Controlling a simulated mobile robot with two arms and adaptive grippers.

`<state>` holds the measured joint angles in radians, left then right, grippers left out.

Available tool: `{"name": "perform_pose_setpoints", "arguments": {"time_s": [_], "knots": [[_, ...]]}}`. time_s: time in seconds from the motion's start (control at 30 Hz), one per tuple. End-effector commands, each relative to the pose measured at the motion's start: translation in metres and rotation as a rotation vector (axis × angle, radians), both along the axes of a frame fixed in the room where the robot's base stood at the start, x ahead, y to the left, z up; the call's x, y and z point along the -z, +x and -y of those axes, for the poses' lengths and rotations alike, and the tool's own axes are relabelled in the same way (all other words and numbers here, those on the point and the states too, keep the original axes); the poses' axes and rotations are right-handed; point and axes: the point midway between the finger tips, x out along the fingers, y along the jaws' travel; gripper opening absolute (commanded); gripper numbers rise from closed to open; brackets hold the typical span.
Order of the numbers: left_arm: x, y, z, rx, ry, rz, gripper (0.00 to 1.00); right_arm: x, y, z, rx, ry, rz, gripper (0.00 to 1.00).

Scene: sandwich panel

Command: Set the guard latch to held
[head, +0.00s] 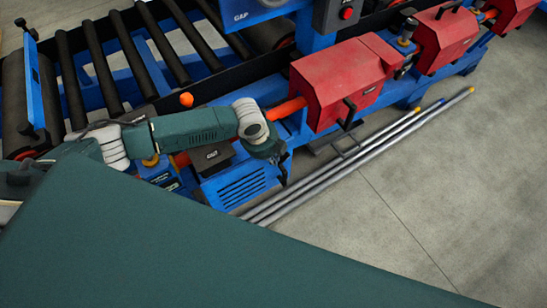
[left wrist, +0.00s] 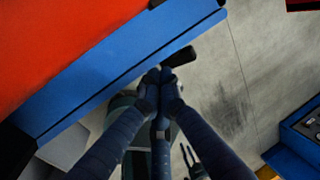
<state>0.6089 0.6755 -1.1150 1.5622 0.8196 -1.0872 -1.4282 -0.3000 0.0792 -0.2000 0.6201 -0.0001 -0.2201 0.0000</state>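My left gripper (head: 283,176) hangs at the front of the machine, beside the vented blue housing, in the head view. A black handle end (left wrist: 180,57), which looks like the guard latch, juts out just past the tips, beside the blue edge of a red-orange panel (left wrist: 60,40). The fingers appear shut on it. The latch's pivot and its position are hidden. Small dark prongs low in the wrist view may be my right gripper; this is unclear.
Red housings (head: 340,82) with black handles line the conveyor (head: 120,60). Long grey rods (head: 340,170) lie on the concrete floor in front. A blue unit (left wrist: 302,138) stands at lower right in the wrist view. The floor to the right is clear.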

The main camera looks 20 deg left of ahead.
Motion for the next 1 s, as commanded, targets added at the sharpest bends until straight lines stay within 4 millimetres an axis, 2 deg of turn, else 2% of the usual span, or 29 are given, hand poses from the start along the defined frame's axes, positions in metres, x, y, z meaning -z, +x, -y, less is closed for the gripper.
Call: {"name": "perform_pose_setpoints", "arguments": {"time_s": [0.13,0.23,0.5,0.7,0.83,1.0], "knots": [[-0.004,-0.001,-0.001,0.0,0.0,0.0,0.0,0.0,0.001,0.004,-0.002,-0.004,0.001,0.4],[-0.016,-0.002,-0.003,0.0,0.0,0.002,0.0,0.0,0.0,0.003,-0.002,-0.003,0.001,0.4],[-0.071,-0.014,-0.013,0.0,0.001,0.004,0.0,0.0,0.0,0.001,-0.001,-0.001,0.0,0.4],[-0.103,-0.021,-0.018,-0.001,0.0,0.003,0.0,0.0,0.0,0.001,0.0,-0.001,0.0,0.4],[-0.113,-0.024,-0.019,0.001,0.0,0.001,0.0,0.0,0.0,0.001,0.0,-0.001,0.0,0.4],[-0.116,-0.025,-0.02,0.0,0.001,-0.001,0.0,0.0,0.0,0.001,0.0,-0.001,0.0,0.4]]}}
